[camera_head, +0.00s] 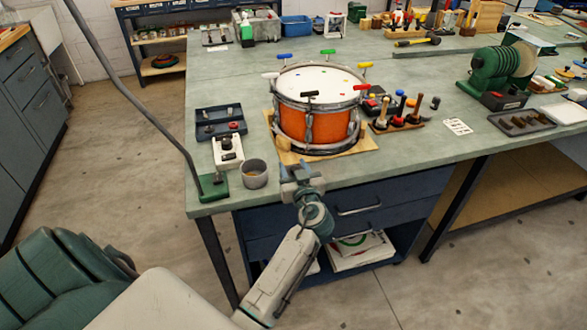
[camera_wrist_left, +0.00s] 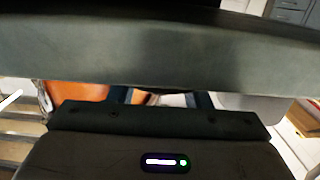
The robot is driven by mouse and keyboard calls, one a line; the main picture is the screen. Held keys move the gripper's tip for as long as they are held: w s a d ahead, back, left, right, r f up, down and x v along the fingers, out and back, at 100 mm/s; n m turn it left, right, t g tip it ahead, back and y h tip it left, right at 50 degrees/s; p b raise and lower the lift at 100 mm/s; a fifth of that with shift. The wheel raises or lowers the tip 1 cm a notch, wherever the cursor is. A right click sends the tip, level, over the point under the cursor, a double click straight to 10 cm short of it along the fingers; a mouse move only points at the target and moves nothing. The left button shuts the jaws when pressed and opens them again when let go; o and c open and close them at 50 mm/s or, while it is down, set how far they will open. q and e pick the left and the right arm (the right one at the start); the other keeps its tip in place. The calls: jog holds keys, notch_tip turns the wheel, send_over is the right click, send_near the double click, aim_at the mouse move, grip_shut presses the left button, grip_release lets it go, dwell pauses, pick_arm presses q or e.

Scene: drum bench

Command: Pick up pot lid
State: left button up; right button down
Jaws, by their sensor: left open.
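I cannot make out a pot lid in either view. A small grey cup (camera_head: 254,174) stands upright near the front edge of the bench. An orange drum (camera_head: 290,122) with a white head sits on a wooden board to the right of it. My left gripper (camera_head: 299,168) is at the front edge of the bench, in front of the drum and right of the cup, apart from the cup. In the left wrist view the two dark fingers (camera_wrist_left: 160,98) stand apart, partly covered by the gripper body, with nothing seen between them. My right gripper is not in view.
A lamp foot (camera_head: 213,187) with a tall bent pole stands at the front left corner. A dark open case (camera_head: 221,122) and a peg holder (camera_head: 396,122) flank the drum.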

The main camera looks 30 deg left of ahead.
pick_arm(q)
jog(key=shift+s+d+r, duration=0.1)
jog(key=shift+s+r, duration=0.05)
jog(key=shift+d+r, duration=0.1)
jog(key=c, duration=0.3)
grip_shut()
